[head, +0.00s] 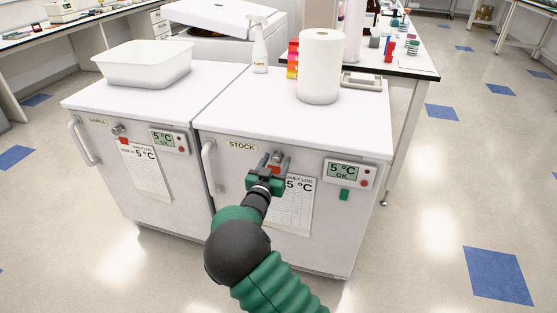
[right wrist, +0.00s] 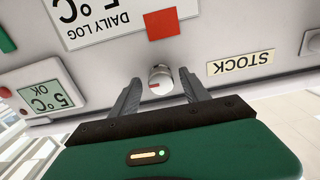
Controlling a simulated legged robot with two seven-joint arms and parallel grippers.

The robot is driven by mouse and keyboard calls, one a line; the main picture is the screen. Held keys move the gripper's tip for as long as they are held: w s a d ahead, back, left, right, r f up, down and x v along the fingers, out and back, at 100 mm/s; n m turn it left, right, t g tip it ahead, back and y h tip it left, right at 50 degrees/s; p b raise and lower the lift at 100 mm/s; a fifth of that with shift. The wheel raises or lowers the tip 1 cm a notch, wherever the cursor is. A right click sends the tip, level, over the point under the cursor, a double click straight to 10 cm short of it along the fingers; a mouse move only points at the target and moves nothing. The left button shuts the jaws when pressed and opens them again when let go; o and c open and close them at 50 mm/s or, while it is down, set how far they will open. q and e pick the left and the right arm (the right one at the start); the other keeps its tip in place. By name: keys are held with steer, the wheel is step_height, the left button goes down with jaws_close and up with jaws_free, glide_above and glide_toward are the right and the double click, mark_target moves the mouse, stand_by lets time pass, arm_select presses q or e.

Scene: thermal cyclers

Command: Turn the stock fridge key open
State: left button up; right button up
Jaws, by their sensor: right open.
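The stock fridge (head: 332,235) is the right-hand white unit, with a STOCK label (head: 243,146) and a closed door. Its key (right wrist: 160,83) is a small round silver knob with a red mark, set in the door's upper edge; the wrist view shows the door upside down. My right gripper (head: 272,160) reaches the door from the front, green with grey fingers. In the right wrist view its open fingers (right wrist: 160,77) stand on either side of the key, with gaps visible. In the head view the gripper mostly hides the key. My left gripper is out of view.
A daily log sheet (head: 298,212) under a red magnet hangs just below the key. A display (head: 348,173) is to the right, a door handle (head: 211,168) to the left. The sample fridge (head: 110,180) stands alongside. A paper roll (head: 320,68) and spray bottle (head: 259,48) stand on top.

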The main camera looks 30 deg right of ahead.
steer(key=shift+a+r, duration=0.15)
steer(key=shift+a, duration=0.25)
steer(key=shift+c, duration=0.4)
steer(key=shift+a, duration=0.15)
steer(key=shift+c, duration=2.4)
steer(key=shift+d, duration=0.5)
jaws_close()
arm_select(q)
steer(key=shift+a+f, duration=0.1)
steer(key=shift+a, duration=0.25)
arm_select(e)
steer(key=shift+a, duration=0.1)
